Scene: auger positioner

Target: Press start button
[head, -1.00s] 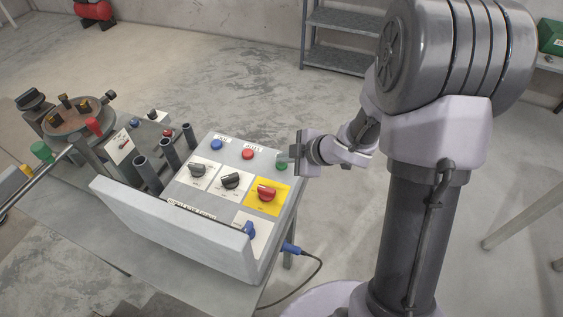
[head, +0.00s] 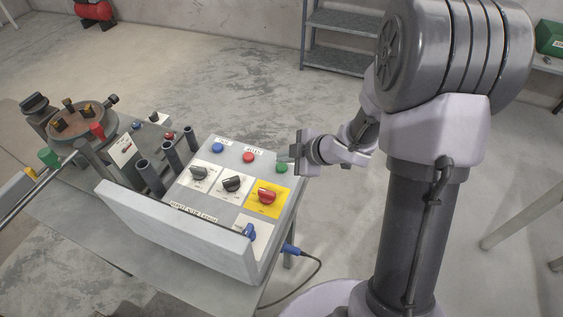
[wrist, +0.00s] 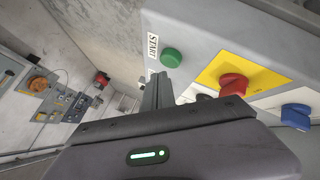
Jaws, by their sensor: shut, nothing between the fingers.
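The start button is a round green button (head: 282,168) at the far right corner of the grey control box (head: 205,218). In the wrist view the green button (wrist: 171,57) sits beside a white label reading START (wrist: 153,45). My gripper (head: 288,160) is shut and empty, right at the green button in the head view. In the wrist view my gripper's fingertips (wrist: 158,78) point toward the panel and lie just below the button. They look slightly apart from it, but I cannot tell the exact gap.
A blue button (head: 218,147) and a red button (head: 248,157) share the green button's row. Below are black knobs (head: 231,184) and a red knob (head: 267,196) on a yellow plate. A raised panel (head: 180,231) stands along the box's front.

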